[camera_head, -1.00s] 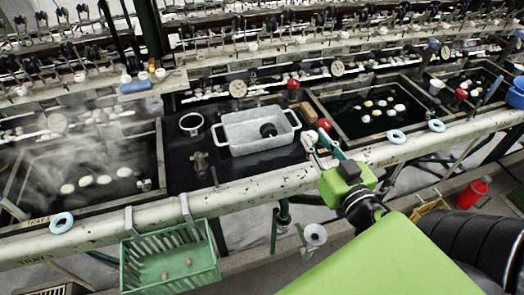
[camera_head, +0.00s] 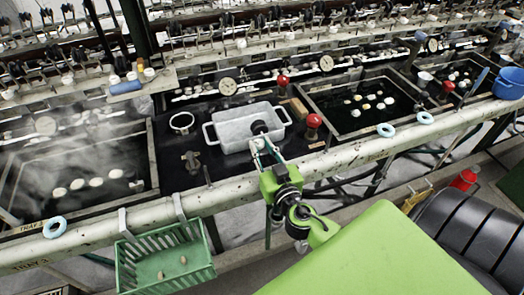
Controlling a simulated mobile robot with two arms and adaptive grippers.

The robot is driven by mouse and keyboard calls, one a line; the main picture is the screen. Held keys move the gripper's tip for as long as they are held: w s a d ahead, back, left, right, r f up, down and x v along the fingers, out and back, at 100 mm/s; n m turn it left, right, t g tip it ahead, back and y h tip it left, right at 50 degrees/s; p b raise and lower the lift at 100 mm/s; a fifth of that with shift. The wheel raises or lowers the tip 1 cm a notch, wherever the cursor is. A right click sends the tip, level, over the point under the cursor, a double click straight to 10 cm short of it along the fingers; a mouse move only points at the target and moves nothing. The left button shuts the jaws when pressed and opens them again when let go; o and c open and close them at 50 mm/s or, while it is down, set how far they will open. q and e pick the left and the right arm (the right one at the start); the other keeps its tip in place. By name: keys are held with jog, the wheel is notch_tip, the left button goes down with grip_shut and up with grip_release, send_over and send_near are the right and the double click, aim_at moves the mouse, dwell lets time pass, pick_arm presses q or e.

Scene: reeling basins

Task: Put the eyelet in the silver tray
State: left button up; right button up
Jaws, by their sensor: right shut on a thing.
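The silver tray (camera_head: 226,139) is a grey, two-handled pan on the dark counter in the middle of the head view. A dark round thing (camera_head: 259,127) shows in its right half. My right gripper (camera_head: 259,144) is over the tray's front right edge, its fingers pointing inward. I cannot tell how high the fingertips are above the tray. My left gripper is not in view.
A red knob (camera_head: 313,121) and a brown block (camera_head: 299,109) stand right of the tray. A white ring (camera_head: 182,122) is to its left. Water basins (camera_head: 365,105) lie on both sides, the left one steaming. A green basket (camera_head: 165,259) hangs in front.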

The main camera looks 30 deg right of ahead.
jog(key=shift+f, duration=0.85)
jog(key=shift+f, duration=0.1)
jog(key=o, duration=0.8)
